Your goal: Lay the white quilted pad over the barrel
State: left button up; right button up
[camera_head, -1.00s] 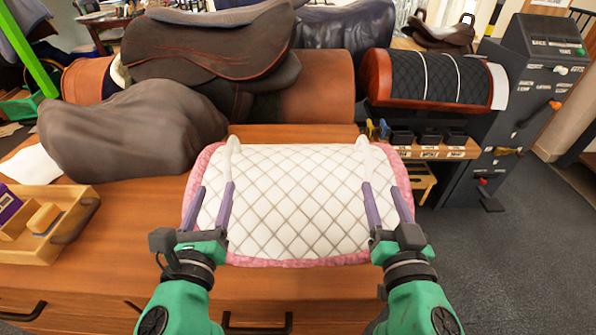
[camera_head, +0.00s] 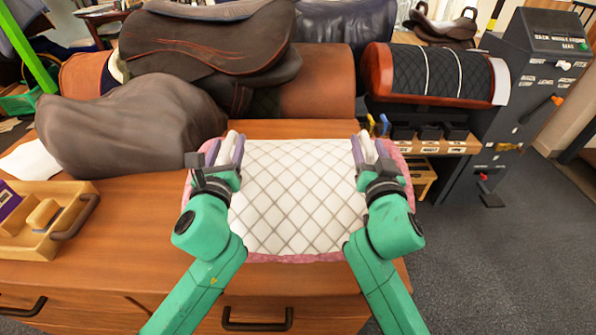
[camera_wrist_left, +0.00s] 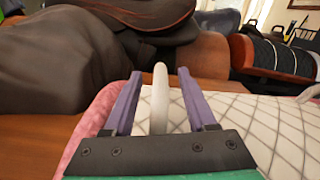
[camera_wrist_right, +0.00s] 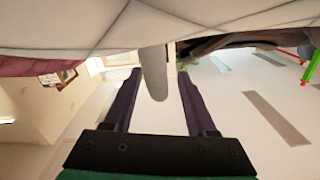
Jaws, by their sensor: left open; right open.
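The white quilted pad (camera_head: 295,195) with pink edging lies on the wooden bench, with a white tab at each far corner. My left gripper (camera_head: 226,148) is open, its purple fingers on either side of the left tab; the tab (camera_wrist_left: 160,98) stands between them in the left wrist view. My right gripper (camera_head: 369,148) is open around the right tab (camera_wrist_right: 153,72), also between the fingers. A brown leather barrel (camera_head: 318,82) lies behind the pad, partly hidden by a dark saddle. A second, wood-ended barrel (camera_head: 378,75) at the right bears a black quilted cover.
A grey-brown draped lump (camera_head: 130,130) sits left of the pad. A wooden tray (camera_head: 30,245) is at the bench's left front. Small black bins (camera_head: 430,137) and a dark control cabinet (camera_head: 530,90) stand at the right. A narrow bare bench strip (camera_head: 290,129) lies behind the pad.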

pick_arm(q)
jog(key=shift+w, duration=0.8)
pick_arm(e)
jog(key=shift+w, duration=0.8)
pick_arm(q)
grip_shut()
pick_arm(e)
grip_shut()
pick_arm(q)
jog(key=shift+d, duration=0.1)
jog(key=shift+r, duration=0.1)
pick_arm(e)
jog(key=shift+r, duration=0.1)
